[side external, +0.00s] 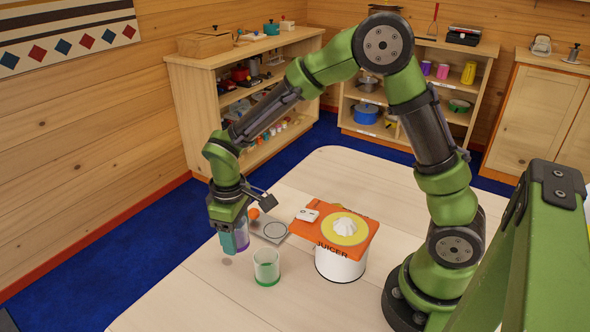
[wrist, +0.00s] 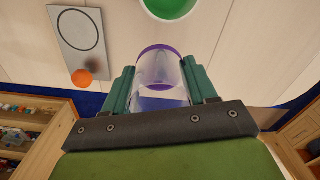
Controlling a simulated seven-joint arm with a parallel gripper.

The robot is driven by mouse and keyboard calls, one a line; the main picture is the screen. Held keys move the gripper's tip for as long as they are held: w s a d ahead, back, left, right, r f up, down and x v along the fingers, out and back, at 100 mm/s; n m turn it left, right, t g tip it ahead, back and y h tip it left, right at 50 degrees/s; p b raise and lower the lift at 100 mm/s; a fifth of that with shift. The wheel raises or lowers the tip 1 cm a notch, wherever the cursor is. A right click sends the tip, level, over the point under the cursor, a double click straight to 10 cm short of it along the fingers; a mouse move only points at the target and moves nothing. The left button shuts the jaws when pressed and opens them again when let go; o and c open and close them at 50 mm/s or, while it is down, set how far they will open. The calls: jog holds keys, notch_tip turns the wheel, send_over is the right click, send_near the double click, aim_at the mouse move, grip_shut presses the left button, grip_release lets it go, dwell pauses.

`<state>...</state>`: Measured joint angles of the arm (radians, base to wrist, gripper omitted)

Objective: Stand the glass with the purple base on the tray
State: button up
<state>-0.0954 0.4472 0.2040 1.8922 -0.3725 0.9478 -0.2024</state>
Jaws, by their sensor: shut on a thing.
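The clear glass with the purple base (side external: 242,237) is between the fingers of my gripper (side external: 230,243), which is shut on it. In the wrist view the glass (wrist: 158,68) shows between the two green fingers (wrist: 160,90). It appears to hang above the table, with a small shadow below, roughly upright. The tray is a thin grey plate with a dark ring marked on it (side external: 283,238). It lies to the right of my gripper in the side view and at upper left in the wrist view (wrist: 65,15). Nothing stands on the ring.
A glass with a green base (side external: 266,268) stands near my gripper; its green shows in the wrist view (wrist: 170,6). An orange ball (wrist: 82,77) is at the tray's edge. The white juicer (side external: 340,263) with an orange top stands right of the tray. The front-left table (side external: 190,295) is clear.

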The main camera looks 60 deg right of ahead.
jog(key=r, duration=0.2)
jog(key=d+r, duration=0.1)
jog(key=r, duration=0.1)
jog(key=shift+w+d, duration=0.2)
jog(key=r+m, duration=0.1)
jog(key=r, duration=0.1)
send_over(275, 230)
jog(key=shift+n, duration=0.3)
notch_tip(275, 230, down, 11)
jog(key=shift+r, duration=0.2)
jog(key=shift+f, duration=0.15)
jog(key=o, duration=1.1)
